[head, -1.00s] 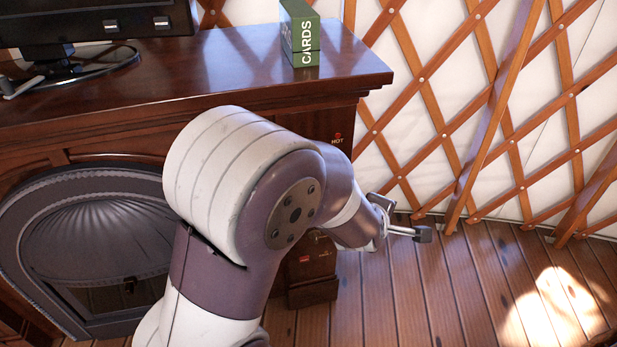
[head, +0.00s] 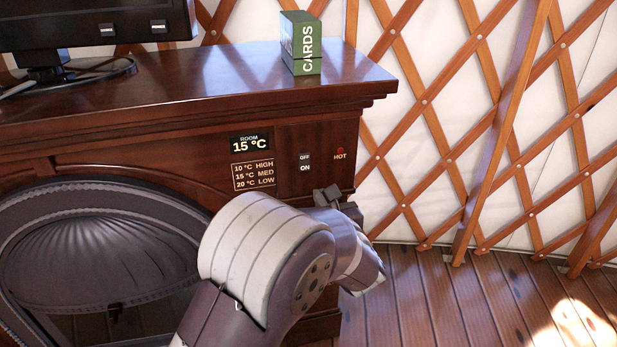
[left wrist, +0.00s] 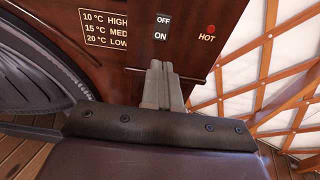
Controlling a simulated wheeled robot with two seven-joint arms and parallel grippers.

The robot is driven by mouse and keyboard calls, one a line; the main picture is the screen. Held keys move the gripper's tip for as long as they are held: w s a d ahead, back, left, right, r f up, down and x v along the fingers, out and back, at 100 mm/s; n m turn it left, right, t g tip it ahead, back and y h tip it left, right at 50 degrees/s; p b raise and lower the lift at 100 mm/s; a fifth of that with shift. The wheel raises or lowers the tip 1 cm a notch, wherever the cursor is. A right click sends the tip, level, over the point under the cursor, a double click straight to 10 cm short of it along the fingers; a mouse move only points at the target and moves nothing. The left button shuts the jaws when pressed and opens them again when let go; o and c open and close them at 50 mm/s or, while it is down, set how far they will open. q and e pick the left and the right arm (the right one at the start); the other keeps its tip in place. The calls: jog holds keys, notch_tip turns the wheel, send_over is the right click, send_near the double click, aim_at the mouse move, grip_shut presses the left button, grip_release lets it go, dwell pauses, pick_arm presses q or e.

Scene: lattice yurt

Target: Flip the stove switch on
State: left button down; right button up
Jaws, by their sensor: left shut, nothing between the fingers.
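The stove is a dark wooden cabinet (head: 225,180) with a dark arched firebox. Its switch (head: 305,160), marked OFF above and ON below, is on the front panel at the upper right. The switch also shows in the left wrist view (left wrist: 162,28). Its rocker position is too small to tell. A red HOT light (head: 340,151) sits to its right. My left gripper (head: 327,193) is shut and empty, below and slightly right of the switch. In the left wrist view its fingertips (left wrist: 160,66) point up just below the ON label; contact with the panel cannot be told. My right gripper is not in view.
A display reads ROOM 15 °C (head: 250,144), above a plate of temperature settings (head: 254,175). A green CARDS box (head: 301,45) and a black screen (head: 95,22) stand on top. A wooden lattice wall (head: 480,110) is to the right. The floor (head: 420,300) there is clear.

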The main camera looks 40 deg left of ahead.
aim_at(305, 169)
pick_arm(q)
jog(key=x, duration=1.1)
jog(key=shift+a+b, duration=0.1)
jog(key=shift+b, duration=0.25)
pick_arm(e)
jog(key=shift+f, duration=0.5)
